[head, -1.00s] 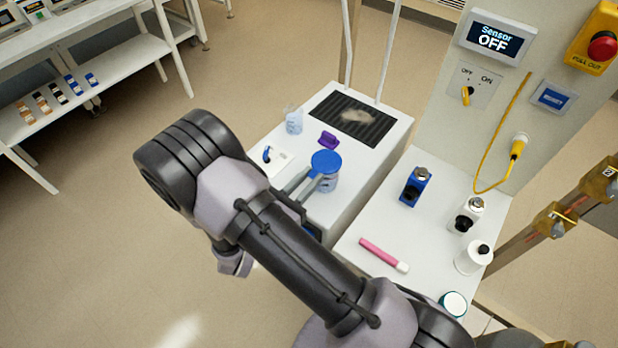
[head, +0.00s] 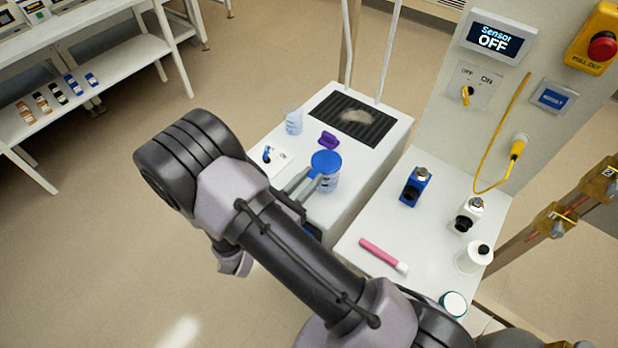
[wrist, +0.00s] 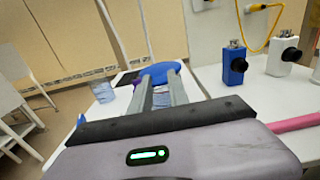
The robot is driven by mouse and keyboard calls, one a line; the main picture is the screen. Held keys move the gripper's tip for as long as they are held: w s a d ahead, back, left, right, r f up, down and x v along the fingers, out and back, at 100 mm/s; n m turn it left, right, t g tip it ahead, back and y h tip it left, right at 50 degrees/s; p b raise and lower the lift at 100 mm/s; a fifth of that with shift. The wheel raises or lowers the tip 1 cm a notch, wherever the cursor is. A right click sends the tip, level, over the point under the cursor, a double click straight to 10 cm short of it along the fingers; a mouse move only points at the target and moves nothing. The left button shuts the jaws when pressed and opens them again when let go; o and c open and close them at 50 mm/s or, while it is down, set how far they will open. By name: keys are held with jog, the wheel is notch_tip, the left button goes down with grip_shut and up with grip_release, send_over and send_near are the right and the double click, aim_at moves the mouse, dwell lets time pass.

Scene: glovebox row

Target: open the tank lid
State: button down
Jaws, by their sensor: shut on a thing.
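The tank is a small clear jar (head: 327,183) on the white cabinet top, with a round blue lid (head: 326,162) on it. The lid also shows in the wrist view (wrist: 158,73), in front of my fingers. My gripper (head: 313,178) reaches the jar from its left and front side. In the wrist view its two grey fingers (wrist: 158,90) are shut on the blue lid. The lid looks level and sits at the jar's top. Whether there is a gap under the lid is too small to tell.
A purple object (head: 329,140), a clear beaker (head: 293,121) and a dark ribbed grate (head: 352,120) share the cabinet top. The sensor screen (head: 495,38) reads OFF.

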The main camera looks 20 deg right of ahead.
aim_at(316, 172)
jog(key=r+g+y+p, duration=0.1)
jog(key=r+y+p, duration=0.1)
jog(key=p, duration=0.2)
jog(key=w+d+r+g+y+p, duration=0.1)
jog(key=r+g+y+p, duration=0.1)
jog(key=p, duration=0.3)
jog(key=d+r+g+y+p, duration=0.1)
jog(key=r+y+p, duration=0.1)
jog(key=r+p, duration=0.2)
jog(key=shift+w+d+p, duration=0.15)
jog(key=shift+w+p, duration=0.15)
jog(key=shift+p, duration=0.05)
jog(key=w+d+r+g+y+p, duration=0.3)
jog(key=d+p, duration=0.6)
jog(key=p, duration=0.9)
jog(key=shift+w+g+y, duration=0.6)
jog(key=shift+w+y, duration=0.6)
jog(key=shift+w, duration=0.7)
jog(key=shift+d, duration=0.1)
